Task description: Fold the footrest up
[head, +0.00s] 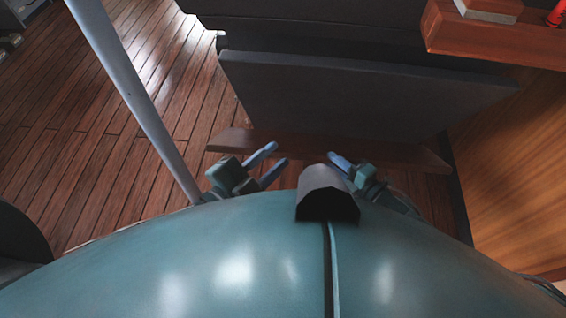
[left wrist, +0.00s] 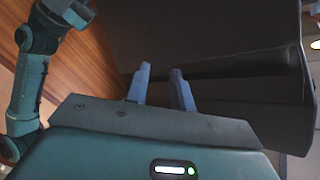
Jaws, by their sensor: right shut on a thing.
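In the head view the footrest looks to be the reddish-brown wooden board (head: 302,146) low under a dark grey panel (head: 350,98); its near edge is partly behind my grippers. My right gripper (head: 344,161) is at the board's near edge, right of centre. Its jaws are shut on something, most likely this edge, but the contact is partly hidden. My left gripper (head: 275,160) is left of it near the same edge, with its fingers apart and nothing between them. In the left wrist view my left fingers (left wrist: 161,88) are apart and empty before a dark surface.
A grey pole (head: 130,85) slants down at the left. A wooden cabinet (head: 515,165) stands close on the right, with a wooden ledge (head: 490,35) above. Plank floor (head: 110,160) is open to the left.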

